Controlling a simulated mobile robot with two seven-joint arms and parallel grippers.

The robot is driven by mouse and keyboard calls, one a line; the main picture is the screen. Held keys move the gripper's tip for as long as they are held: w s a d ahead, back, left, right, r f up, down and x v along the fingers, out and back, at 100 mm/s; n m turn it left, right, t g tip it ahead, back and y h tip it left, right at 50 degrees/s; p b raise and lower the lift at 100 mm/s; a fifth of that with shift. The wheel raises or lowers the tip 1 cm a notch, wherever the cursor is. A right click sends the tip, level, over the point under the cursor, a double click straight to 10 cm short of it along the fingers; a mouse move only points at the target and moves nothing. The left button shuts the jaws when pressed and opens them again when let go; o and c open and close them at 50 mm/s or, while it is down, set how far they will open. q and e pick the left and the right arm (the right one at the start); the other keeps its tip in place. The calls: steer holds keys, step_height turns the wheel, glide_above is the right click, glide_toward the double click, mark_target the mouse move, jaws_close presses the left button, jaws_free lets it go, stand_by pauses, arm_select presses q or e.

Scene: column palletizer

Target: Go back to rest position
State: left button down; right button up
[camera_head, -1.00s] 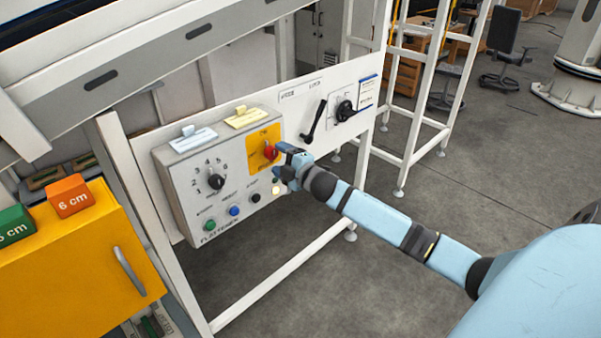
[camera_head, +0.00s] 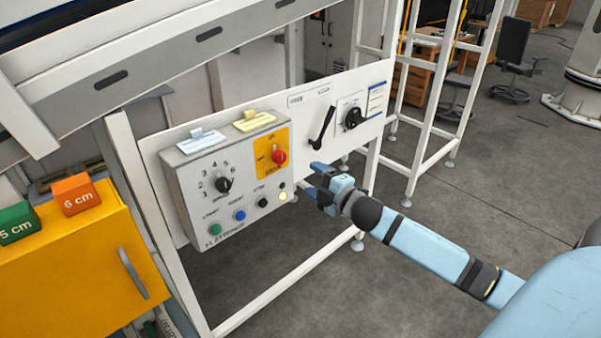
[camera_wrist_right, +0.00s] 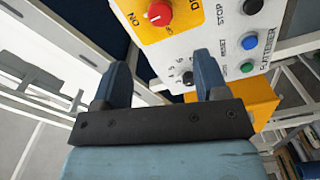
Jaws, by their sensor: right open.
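My right gripper (camera_head: 318,181) is in the head view, to the right of the grey control box and apart from it. It is open and empty. The wrist view shows its two dark blue fingers (camera_wrist_right: 168,75) spread, with nothing between them. The control box (camera_head: 185,170) has a red knob (camera_head: 279,157) on a yellow plate, a black numbered dial (camera_head: 223,185) and green, blue and black buttons. The red knob also shows at the top of the right wrist view (camera_wrist_right: 159,12). My left gripper is not in view.
The box hangs on a white frame (camera_head: 290,272) beside a panel with a black lever (camera_head: 322,128) and a rotary switch (camera_head: 353,117). A yellow cabinet (camera_head: 75,265) carries green and orange blocks (camera_head: 76,194) at left.

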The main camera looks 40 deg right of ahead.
steer(key=s+a+f+m+g+p, duration=0.1)
steer(key=s+a+f+m+g, duration=0.1)
steer(key=s+a+f+m, duration=0.35)
steer(key=s+a+f+m+g+p, duration=0.1)
steer(key=s+a+f+m+g, duration=0.1)
steer(key=s+a+f, duration=0.7)
steer(key=s+a+f+m+g+y, duration=0.2)
steer(key=s+a+f+m, duration=0.3)
steer(key=s+a+f, duration=0.4)
steer(key=shift+s+a+m+g+p, duration=0.35)
steer(key=shift+s+a+g, duration=0.15)
steer(key=shift+a, duration=0.15)
